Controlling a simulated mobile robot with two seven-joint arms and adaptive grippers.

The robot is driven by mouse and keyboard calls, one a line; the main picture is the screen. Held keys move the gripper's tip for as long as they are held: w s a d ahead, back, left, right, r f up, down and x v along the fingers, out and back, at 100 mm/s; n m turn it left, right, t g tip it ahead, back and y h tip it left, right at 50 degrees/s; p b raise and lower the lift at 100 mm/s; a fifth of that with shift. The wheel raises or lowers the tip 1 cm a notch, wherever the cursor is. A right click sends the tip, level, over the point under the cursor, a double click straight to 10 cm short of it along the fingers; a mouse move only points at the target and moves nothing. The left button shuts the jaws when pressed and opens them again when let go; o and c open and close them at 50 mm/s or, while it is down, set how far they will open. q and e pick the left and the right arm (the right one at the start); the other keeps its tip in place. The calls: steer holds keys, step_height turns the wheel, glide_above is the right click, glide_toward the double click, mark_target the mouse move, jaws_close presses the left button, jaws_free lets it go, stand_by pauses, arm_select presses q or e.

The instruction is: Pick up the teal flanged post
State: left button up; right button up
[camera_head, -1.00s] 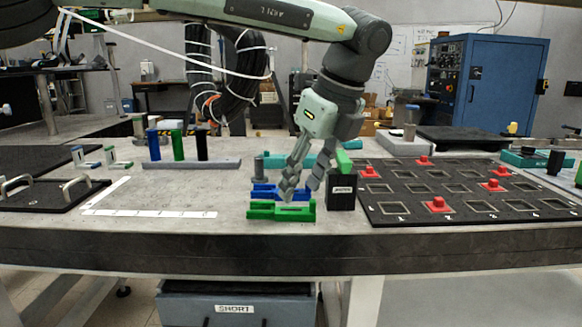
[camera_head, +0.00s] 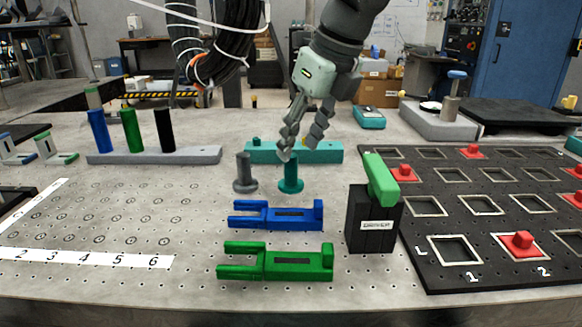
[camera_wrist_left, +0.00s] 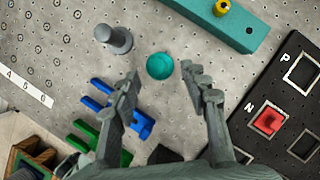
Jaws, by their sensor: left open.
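The teal flanged post (camera_head: 291,176) stands upright on the table, just in front of a teal bar. My left gripper (camera_head: 301,150) is open above and behind it in the head view, its fingertips near the post's top. In the left wrist view the post (camera_wrist_left: 160,66) shows from above as a teal round, just beyond the gap between the two fingers (camera_wrist_left: 168,88). Nothing is between the fingers. I cannot tell whether a fingertip touches the post. My right gripper is not in view.
A grey flanged post (camera_head: 244,174) stands close left of the teal one. The teal bar (camera_head: 325,152) lies behind. Blue (camera_head: 290,215) and green (camera_head: 290,263) fixtures lie in front. A black block (camera_head: 373,215) and slotted black board (camera_head: 450,262) are right.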

mark_target(295, 157)
arm_select(q)
steer(key=x, duration=0.6)
steer(key=shift+s+a+f+p, duration=0.1)
steer(key=shift+s+f+p, duration=0.1)
steer(key=shift+p, duration=0.1)
jaws_close()
